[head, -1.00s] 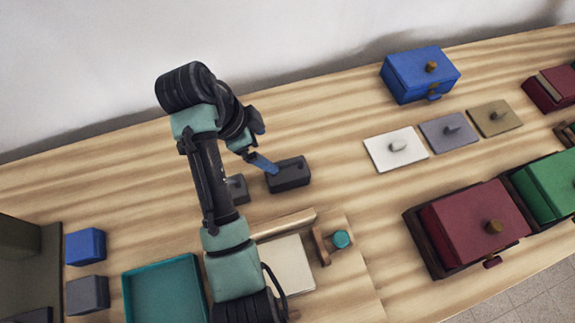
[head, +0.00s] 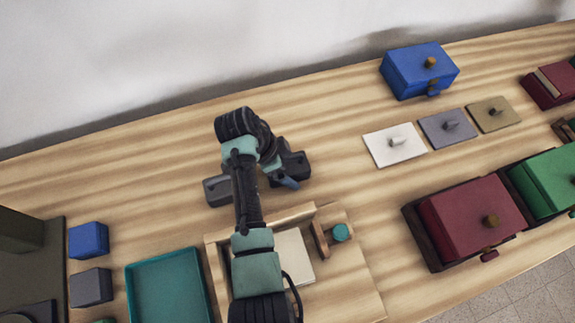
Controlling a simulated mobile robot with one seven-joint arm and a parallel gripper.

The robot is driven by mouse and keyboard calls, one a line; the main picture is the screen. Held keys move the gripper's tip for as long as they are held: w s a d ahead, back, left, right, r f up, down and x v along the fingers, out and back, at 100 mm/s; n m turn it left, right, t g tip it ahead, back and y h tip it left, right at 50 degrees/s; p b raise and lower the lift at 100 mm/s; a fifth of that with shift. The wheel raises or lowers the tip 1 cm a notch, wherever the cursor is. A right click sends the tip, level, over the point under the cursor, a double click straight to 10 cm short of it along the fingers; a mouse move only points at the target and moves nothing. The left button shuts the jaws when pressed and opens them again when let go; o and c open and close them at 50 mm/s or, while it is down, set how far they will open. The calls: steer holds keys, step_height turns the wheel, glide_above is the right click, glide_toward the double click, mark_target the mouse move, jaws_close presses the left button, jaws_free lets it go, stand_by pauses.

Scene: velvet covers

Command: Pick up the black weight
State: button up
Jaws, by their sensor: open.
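My gripper is open.
A grey block (head: 217,190) lies just left of my arm. A wooden tray (head: 297,212) and a teal tray (head: 130,290) are in front. White (head: 380,150), grey and tan knobbed plates lie to the right, with a blue box (head: 405,80) behind them.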

steer(key=shift+d+f, duration=0.15)
steer(key=shift+f, duration=0.15)
jaws_close()
steer(key=shift+w+r, duration=0.2)
steer(key=shift+w, duration=0.05)
